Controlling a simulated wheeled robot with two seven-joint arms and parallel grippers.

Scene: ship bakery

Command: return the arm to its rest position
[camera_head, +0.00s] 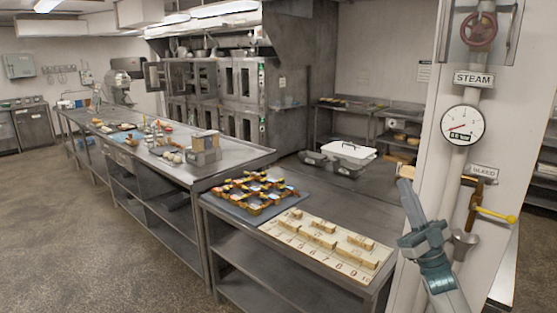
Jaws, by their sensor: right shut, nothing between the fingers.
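My right gripper (406,184) is at the right of the head view, in front of the white panel. Its grey fingers point up and are shut, with nothing between them. My right arm (440,275) comes up from the bottom edge, with a teal wrist section below the fingers. The gripper shows to the left of the yellow-handled valve (495,215) and below the steam gauge (460,125). I cannot tell how far it is from the panel. My left gripper and arm are out of view.
A steel table beside the arm carries a numbered board (300,247) with wooden blocks and a blue-grey mat (236,207) with colourful pieces. A white-lidded container (349,150) stands behind. A long steel counter (235,164) runs left. Open floor (60,230) lies at left.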

